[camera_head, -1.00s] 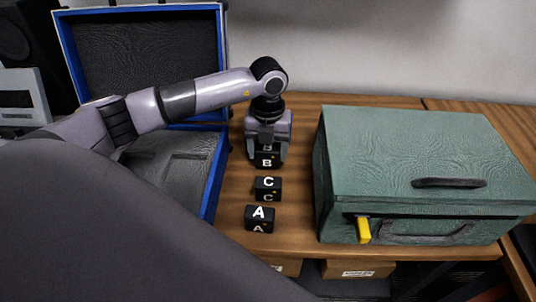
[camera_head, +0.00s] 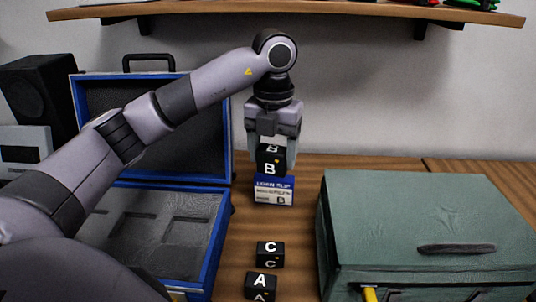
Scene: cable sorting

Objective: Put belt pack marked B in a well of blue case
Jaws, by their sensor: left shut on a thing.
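My left gripper (camera_head: 272,152) is shut on the black belt pack marked B (camera_head: 269,161) and holds it up, above the level of the other packs. My right gripper is out of view.
Belt packs C (camera_head: 270,254) and A (camera_head: 261,285) stand on the wooden table between the blue case and a closed green case (camera_head: 425,215). A black speaker (camera_head: 38,92) stands at the back left. A shelf (camera_head: 350,11) hangs above on the wall.

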